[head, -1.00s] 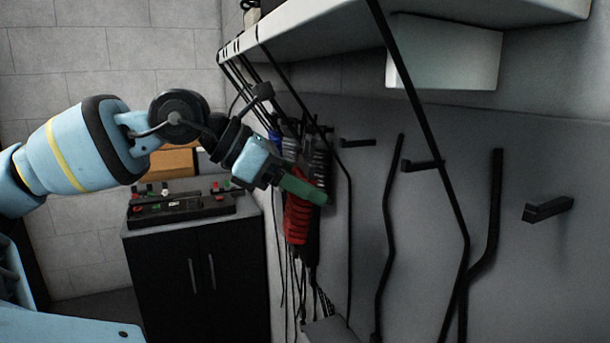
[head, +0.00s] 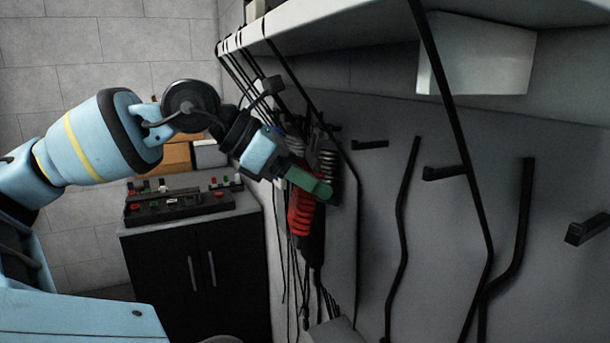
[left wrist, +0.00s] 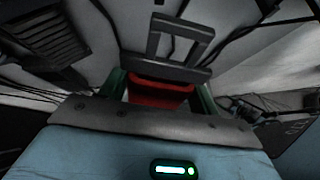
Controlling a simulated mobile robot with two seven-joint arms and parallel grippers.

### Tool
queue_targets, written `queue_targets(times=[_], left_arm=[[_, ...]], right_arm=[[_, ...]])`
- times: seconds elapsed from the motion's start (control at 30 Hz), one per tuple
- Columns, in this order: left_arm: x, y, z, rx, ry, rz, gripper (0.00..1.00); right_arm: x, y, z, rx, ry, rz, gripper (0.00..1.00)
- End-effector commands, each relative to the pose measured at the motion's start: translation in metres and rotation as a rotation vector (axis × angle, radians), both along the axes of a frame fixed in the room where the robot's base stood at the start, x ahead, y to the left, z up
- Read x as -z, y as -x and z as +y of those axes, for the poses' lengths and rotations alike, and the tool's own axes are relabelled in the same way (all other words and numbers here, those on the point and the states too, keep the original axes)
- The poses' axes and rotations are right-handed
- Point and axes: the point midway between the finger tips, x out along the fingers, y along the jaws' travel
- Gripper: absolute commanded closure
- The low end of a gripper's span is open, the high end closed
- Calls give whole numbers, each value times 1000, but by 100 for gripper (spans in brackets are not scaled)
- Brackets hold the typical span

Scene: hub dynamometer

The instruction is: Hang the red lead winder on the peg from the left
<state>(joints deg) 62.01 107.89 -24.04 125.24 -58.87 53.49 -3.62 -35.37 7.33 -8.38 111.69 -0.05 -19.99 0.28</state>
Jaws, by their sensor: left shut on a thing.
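The red lead winder (head: 301,213) shows just below the green fingers of my left gripper (head: 308,181) in the head view. In the left wrist view a red piece (left wrist: 160,93) sits between the green fingers, with a dark rectangular frame (left wrist: 178,42) just beyond it. My left gripper is shut on the red winder, close to the grey wall. Black pegs stick out of the wall to its right: a left one (head: 370,144), a middle one (head: 443,172) and a right one (head: 590,229). All three look bare. My right gripper is not in view.
Black leads hang from the shelf (head: 330,25), and dark coiled items crowd behind the winder. Long black leads or bars (head: 403,235) run down the wall between the pegs. A white box (head: 475,55) sits under the shelf. A black cabinet (head: 195,280) stands at the back left.

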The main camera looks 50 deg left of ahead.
Motion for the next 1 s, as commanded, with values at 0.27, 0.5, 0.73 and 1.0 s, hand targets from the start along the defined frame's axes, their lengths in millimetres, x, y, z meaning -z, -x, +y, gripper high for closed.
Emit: queue_targets(times=[0.27, 0.5, 0.73, 1.0], left_arm=[[2, -14, -4, 0, 4, 0, 67], [2, -26, -8, 1, -1, 0, 67], [4, -37, -10, -3, 1, -1, 67], [7, -45, -11, -5, 2, 6, 67]], right_arm=[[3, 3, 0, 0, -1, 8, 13], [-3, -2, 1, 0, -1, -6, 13], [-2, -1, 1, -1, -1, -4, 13], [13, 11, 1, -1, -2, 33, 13]])
